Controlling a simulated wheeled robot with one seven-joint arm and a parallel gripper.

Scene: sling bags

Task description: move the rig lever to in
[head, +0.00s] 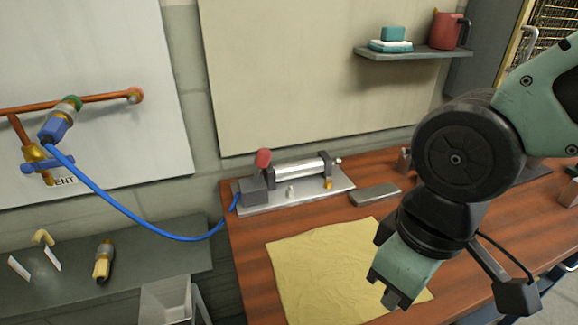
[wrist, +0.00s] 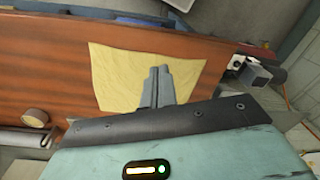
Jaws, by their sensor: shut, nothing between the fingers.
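The rig (head: 300,182) is a metal base plate with a grey block and a silver cylinder, at the back left of the wooden bench. Its lever has a red knob (head: 263,158) and stands up at the left end, beside the cylinder. In the head view my gripper (head: 391,299) is over the bench at the front right of the rig, well apart from the lever and pointing down. In the wrist view my gripper (wrist: 158,72) has its two fingers together over the yellow cloth, with nothing between them. Any in or out marking is too small to read.
A yellow cloth (head: 325,268) lies flat on the bench (head: 245,262). A grey flat block (head: 375,194) lies right of the rig. A blue hose (head: 120,204) runs from the rig to a wall pipe fitting (head: 57,126). A shelf (head: 414,53) hangs above.

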